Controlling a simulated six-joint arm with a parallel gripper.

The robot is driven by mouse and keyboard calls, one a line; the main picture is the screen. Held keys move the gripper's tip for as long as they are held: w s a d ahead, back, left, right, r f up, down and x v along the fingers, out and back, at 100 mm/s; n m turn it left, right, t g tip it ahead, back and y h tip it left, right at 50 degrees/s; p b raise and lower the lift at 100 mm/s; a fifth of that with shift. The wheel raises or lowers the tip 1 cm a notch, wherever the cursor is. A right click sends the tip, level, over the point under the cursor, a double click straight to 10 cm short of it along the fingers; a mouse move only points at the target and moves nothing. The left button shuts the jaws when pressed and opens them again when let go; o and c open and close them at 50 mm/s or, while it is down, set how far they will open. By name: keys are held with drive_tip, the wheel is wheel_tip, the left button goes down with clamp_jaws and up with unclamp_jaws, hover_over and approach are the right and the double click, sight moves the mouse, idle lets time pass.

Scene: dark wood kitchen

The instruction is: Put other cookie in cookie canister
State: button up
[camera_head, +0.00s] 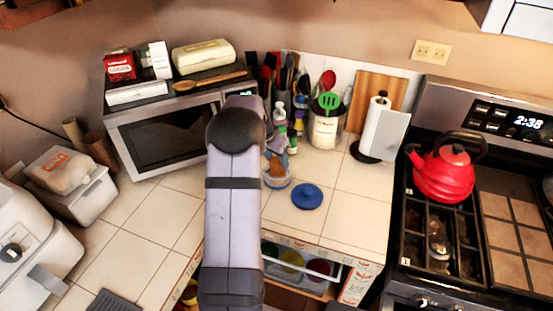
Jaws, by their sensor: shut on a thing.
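The cookie canister (278,184) is a small, clear, pale round container on the white tiled counter, partly hidden by my arm. A round blue lid (307,196) lies on the counter to its right. My gripper (277,158) is over the canister, mostly hidden behind my arm. It is shut on a brown cookie (276,168), which shows at the canister's mouth. I cannot tell whether the cookie is inside the rim or just above it. The other contents of the canister are too small to make out.
A microwave (165,130) stands left, with boxes on top. Bottles, a utensil crock (324,128) and a paper towel holder (380,130) stand behind. A red kettle (444,172) is on the stove. An open drawer (300,265) sits below the counter edge. Counter around the lid is clear.

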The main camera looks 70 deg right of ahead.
drive_tip(key=o, duration=1.1)
drive_tip(key=b+v, duration=0.3)
drive_tip(key=v, duration=0.4)
drive_tip(key=shift+r, duration=0.15)
idle(0.5)
